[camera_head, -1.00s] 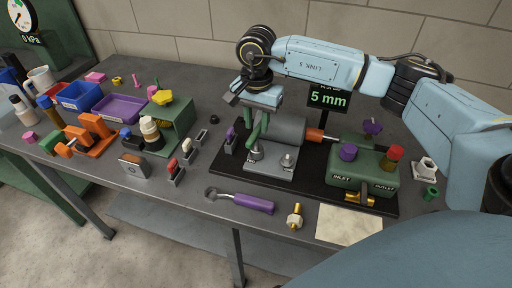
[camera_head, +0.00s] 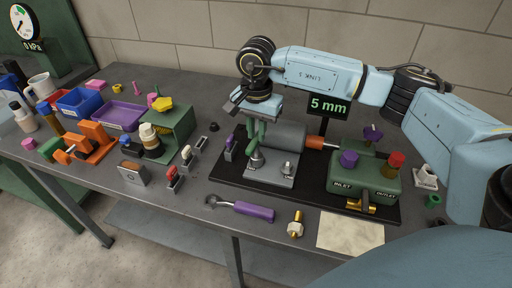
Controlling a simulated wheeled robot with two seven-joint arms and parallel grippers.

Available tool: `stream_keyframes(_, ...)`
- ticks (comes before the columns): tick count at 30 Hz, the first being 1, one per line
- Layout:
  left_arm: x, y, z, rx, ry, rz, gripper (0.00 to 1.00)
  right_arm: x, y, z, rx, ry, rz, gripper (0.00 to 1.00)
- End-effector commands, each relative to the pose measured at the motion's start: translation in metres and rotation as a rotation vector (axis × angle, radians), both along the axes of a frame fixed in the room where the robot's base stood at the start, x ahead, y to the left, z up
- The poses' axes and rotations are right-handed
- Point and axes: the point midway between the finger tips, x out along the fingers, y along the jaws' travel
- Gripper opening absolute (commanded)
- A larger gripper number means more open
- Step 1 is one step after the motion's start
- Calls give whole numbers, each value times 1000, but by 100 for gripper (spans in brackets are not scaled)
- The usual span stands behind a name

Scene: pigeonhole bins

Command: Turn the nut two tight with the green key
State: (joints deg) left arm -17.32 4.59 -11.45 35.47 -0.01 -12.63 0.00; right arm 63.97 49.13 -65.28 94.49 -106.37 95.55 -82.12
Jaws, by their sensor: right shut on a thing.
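My right gripper (camera_head: 262,115) is above the grey bracket plate (camera_head: 266,178) at the centre of the bench and is shut on the green key (camera_head: 253,134). The key hangs down from the jaws, its lower end at the left nut (camera_head: 257,160) on the plate. I cannot tell whether it is seated on that nut or just beside it. A second nut (camera_head: 288,170) stands to the right on the same plate, clear of the key. No number is readable on either nut. My left gripper is out of view.
A grey cylinder (camera_head: 284,137) is right behind the nuts. A sign reading 5 mm (camera_head: 328,105) stands behind it. The green inlet/outlet block (camera_head: 364,183) is to the right. A purple-handled wrench (camera_head: 254,212) and a brass fitting (camera_head: 295,225) lie in front.

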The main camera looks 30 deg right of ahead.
Motion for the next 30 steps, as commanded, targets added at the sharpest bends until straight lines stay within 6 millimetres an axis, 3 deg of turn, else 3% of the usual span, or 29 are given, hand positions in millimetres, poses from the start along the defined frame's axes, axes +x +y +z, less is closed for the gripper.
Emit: stream_keyframes(30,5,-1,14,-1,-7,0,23,2,0,29,2,-8,-2,0)
